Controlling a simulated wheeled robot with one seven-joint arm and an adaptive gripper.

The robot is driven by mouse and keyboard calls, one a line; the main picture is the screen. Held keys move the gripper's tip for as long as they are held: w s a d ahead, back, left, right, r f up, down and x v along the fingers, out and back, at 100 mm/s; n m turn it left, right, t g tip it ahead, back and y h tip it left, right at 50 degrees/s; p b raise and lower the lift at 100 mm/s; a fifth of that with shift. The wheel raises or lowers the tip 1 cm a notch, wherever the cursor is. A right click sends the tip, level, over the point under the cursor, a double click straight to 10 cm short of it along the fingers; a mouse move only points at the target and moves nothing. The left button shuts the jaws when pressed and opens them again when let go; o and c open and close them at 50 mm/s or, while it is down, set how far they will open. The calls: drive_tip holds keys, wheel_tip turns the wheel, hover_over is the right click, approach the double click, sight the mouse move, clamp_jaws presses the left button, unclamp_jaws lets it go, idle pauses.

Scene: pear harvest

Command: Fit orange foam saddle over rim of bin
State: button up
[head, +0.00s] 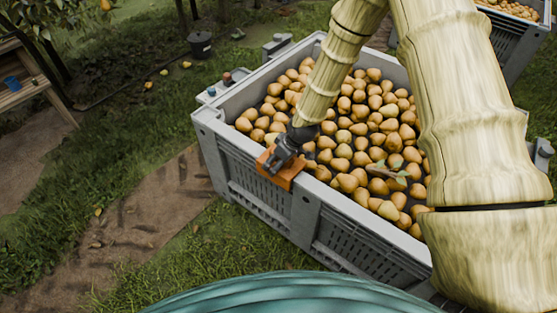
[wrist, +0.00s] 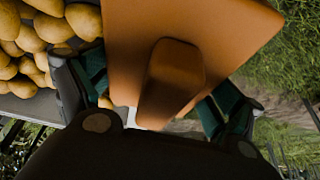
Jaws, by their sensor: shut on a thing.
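The orange foam saddle (head: 281,170) is at the near left rim of the grey bin (head: 205,118). My gripper (head: 283,150) is shut on the saddle from above. In the wrist view the saddle (wrist: 190,40) fills the upper middle, with a raised grip block (wrist: 172,80) between the dark green fingers of my gripper (wrist: 158,95). The saddle appears to lie at the rim's top edge. Its underside is hidden, so I cannot tell whether it is seated over the rim or just above it.
The bin is full of pears (head: 350,135), close to the gripper on its right. Small items stand on the bin's far left corner ledge (head: 228,82). A wooden bench (head: 25,75) with a blue cup (head: 11,82) is at left. A dark bucket (head: 200,44) stands behind. Grass in front is open.

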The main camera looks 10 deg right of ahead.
drive_tip(key=shift+f, duration=0.3)
idle(0.5)
drive_tip(key=o, duration=0.7)
drive_tip(key=shift+v, duration=6.05)
